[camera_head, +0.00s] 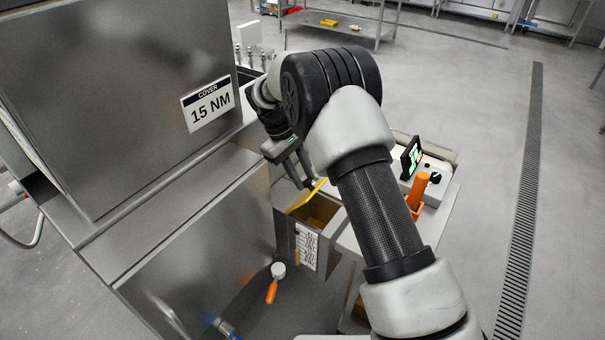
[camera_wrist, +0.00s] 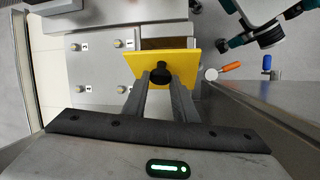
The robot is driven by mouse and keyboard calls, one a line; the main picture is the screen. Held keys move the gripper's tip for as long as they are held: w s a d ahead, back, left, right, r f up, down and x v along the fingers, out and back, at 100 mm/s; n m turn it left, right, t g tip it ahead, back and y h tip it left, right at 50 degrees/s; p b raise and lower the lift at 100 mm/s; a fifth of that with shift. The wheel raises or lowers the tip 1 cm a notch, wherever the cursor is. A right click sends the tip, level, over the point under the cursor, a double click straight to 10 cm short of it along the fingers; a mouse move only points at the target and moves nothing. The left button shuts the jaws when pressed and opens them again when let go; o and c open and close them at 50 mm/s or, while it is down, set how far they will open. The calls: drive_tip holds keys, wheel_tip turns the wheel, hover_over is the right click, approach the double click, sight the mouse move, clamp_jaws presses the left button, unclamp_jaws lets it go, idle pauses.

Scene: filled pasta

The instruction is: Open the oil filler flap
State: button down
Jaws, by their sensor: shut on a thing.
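The oil filler flap is a yellow plate (camera_head: 307,196) on a metal box beside the big steel machine. It stands tilted up, and a brownish opening (camera_head: 320,212) shows next to it. In the wrist view the yellow flap (camera_wrist: 186,62) lies across the fingertips, with a black knob (camera_wrist: 161,68) at its middle. My gripper (camera_wrist: 162,78) is shut on this knob. In the head view my gripper (camera_head: 306,176) reaches down to the flap from above, and my arm hides part of the box. The knob is not clear there.
A steel cover (camera_head: 130,100) marked 15 NM stands close on the left. Several numbered knobs (camera_wrist: 87,88) sit left of the flap. Floor is clear at right.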

drive_tip(key=c, duration=1.4)
unclamp_jaws()
drive_tip(key=shift+c, duration=0.2)
drive_tip(key=shift+r, duration=0.1)
drive_tip(key=v, duration=1.2)
